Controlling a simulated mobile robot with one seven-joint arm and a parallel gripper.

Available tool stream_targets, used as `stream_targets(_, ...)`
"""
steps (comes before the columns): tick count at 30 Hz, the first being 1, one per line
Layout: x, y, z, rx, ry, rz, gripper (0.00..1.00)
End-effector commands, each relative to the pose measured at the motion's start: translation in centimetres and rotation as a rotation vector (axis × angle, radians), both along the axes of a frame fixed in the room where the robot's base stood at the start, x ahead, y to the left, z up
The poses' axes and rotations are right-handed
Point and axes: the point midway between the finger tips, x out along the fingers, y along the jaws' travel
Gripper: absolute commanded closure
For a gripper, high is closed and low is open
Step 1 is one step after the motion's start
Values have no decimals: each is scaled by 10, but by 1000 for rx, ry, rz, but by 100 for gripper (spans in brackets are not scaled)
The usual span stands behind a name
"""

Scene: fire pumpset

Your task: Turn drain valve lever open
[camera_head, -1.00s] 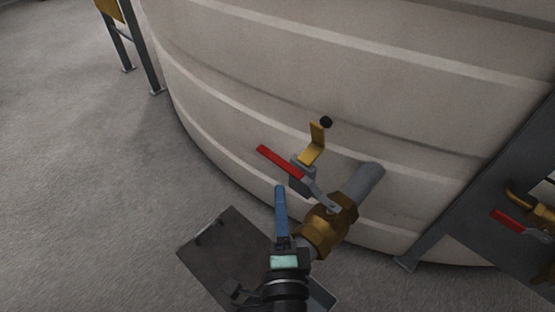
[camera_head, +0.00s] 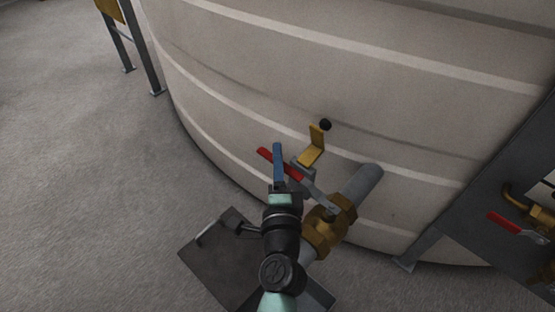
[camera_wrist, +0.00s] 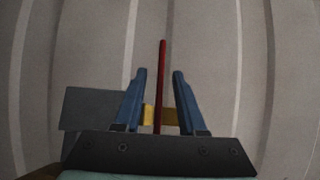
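The drain valve lever (camera_head: 266,153) has a red handle and a grey metal base, on a brass valve (camera_head: 325,228) at the tank's outlet pipe. In the wrist view the red lever (camera_wrist: 162,75) stands between the two blue fingers, with gaps on both sides. My gripper (camera_head: 278,148) is beside the red handle in the head view, its blue finger overlapping part of the lever. In the wrist view my gripper (camera_wrist: 160,72) is open, its fingers apart and not visibly touching the lever. A yellow bracket (camera_head: 316,145) with a black knob rises beside the lever.
The large beige ribbed tank (camera_head: 400,90) fills the background behind the valve. A dark plate (camera_head: 205,262) lies on the floor below. Another red-handled valve (camera_head: 505,222) is at the right edge. Grey floor (camera_head: 80,170) on the left is clear.

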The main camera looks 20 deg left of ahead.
Motion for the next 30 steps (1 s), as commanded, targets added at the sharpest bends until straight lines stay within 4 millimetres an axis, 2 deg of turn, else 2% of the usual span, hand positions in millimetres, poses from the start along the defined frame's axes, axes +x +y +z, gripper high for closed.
stream_targets(2,0,0,0,0,0,0,64)
stream_targets(8,0,0,0,0,0,0,100)
stream_targets(30,0,-1,0,0,0,-1,100)
